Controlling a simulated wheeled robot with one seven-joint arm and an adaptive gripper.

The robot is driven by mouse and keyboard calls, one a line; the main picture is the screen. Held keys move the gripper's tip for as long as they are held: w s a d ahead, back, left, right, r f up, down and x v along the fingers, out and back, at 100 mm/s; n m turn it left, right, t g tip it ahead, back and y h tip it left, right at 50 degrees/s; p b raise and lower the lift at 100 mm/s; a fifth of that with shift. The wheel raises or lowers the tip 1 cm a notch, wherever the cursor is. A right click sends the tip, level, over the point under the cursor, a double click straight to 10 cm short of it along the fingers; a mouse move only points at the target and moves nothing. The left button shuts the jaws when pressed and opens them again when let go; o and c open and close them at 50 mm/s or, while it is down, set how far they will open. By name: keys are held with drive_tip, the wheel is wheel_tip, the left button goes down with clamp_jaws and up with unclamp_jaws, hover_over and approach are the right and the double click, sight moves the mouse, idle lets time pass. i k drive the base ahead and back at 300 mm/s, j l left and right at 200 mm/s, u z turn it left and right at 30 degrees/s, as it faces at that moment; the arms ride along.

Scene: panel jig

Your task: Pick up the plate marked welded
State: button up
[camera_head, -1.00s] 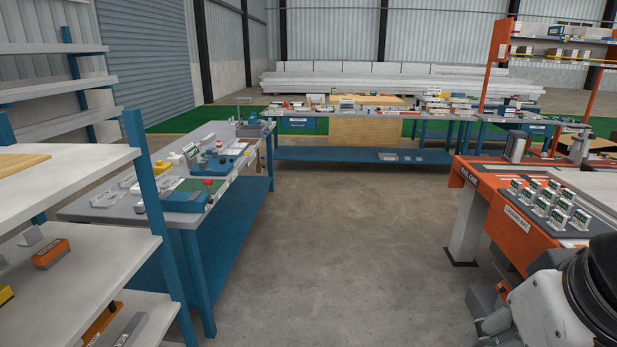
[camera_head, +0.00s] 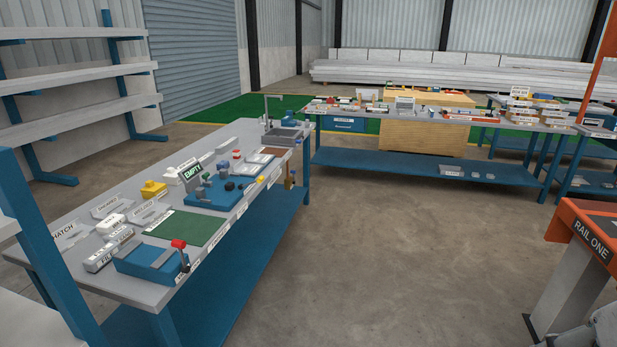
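No plate can be clearly read as marked welded. On the left workbench (camera_head: 95,280), a small grey labelled piece (camera_head: 148,214) lies behind the green mat (camera_head: 187,228); its lettering is too small to read surely. Another labelled piece (camera_head: 108,206), perhaps reading "SHEARED", lies to its left. Further labelled pieces stand near the bench's left end, one reading "HATCH" (camera_head: 66,236). My gripper is not in view; only a grey-white part of my arm shows at the bottom right corner.
A blue fixture with a red knob (camera_head: 150,262) sits at the bench's front edge. A larger blue fixture (camera_head: 215,192) stands beside an "EMPTY" sign (camera_head: 191,171). The orange "RAIL ONE" stand (camera_head: 590,235) is at right. The floor (camera_head: 390,255) between is clear.

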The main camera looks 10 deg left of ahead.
sight(141, 216)
drive_tip(key=i+u, duration=0.25)
drive_tip(key=i, duration=0.7)
drive_tip(key=i+l+u, duration=0.25)
drive_tip(key=i, duration=0.65)
drive_tip(key=i+u, duration=0.3)
drive_tip(key=i, duration=0.2)
drive_tip(key=i+l+u, duration=0.1)
drive_tip(key=i+u, duration=0.2)
drive_tip(key=i, duration=0.2)
drive_tip(key=i+u, duration=0.25)
drive_tip(key=u, duration=0.2)
drive_tip(key=i+u, duration=0.25)
drive_tip(key=u, duration=0.25)
drive_tip(key=i+l+u, duration=0.1)
drive_tip(key=i+u, duration=0.15)
drive_tip(key=u, duration=0.2)
drive_tip(key=i+l+u, duration=0.2)
drive_tip(key=u, duration=0.3)
